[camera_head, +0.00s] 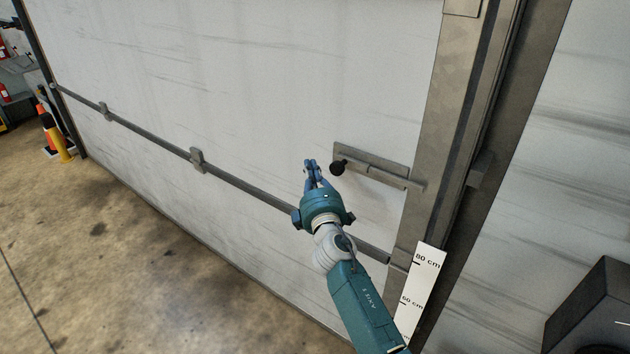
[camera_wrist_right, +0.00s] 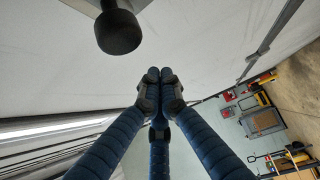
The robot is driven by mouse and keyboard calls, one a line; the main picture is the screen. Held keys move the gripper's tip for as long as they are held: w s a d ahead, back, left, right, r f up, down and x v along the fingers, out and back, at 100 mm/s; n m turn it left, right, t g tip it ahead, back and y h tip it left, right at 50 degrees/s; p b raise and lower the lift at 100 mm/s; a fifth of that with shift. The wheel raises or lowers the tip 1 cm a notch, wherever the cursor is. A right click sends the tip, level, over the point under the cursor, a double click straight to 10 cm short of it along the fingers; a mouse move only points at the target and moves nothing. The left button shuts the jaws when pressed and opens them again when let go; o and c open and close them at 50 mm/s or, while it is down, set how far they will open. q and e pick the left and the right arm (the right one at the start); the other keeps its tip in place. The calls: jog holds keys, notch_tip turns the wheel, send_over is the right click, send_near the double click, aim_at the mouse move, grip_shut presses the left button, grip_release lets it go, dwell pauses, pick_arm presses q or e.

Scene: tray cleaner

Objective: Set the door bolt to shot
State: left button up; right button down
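The door bolt (camera_head: 372,167) is a grey bar on a plate near the right edge of the large pale door (camera_head: 250,90). Its round black knob (camera_head: 338,168) is at the plate's left end. The bar's right end reaches close to the grey door frame; I cannot tell whether it enters a socket. My right gripper (camera_head: 312,165) is just left of the knob, apart from it. In the right wrist view the fingertips (camera_wrist_right: 160,84) are together with nothing between them, and the knob (camera_wrist_right: 118,32) is up and to the left. My left gripper is not in view.
A long grey rail (camera_head: 250,188) with brackets crosses the door below the bolt. A white height scale (camera_head: 420,290) stands by the grey frame (camera_head: 440,130). A dark box (camera_head: 590,310) is at lower right. Cones and a yellow post (camera_head: 62,145) are far left; the floor before the door is clear.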

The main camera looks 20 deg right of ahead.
aim_at(340, 171)
jog(key=d, duration=0.1)
jog(key=s+d+p, duration=0.1)
jog(key=d, duration=0.1)
jog(key=shift+s+f+p, duration=0.3)
jog(key=shift+p, duration=0.05)
jog(key=s+d, duration=0.1)
jog(key=s, duration=0.1)
jog(key=s+d+p, duration=0.1)
jog(key=s+d, duration=0.1)
jog(key=shift+s+d+r, duration=0.1)
jog(key=shift+s+d, duration=0.1)
jog(key=shift+d, duration=0.05)
dwell(0.4)
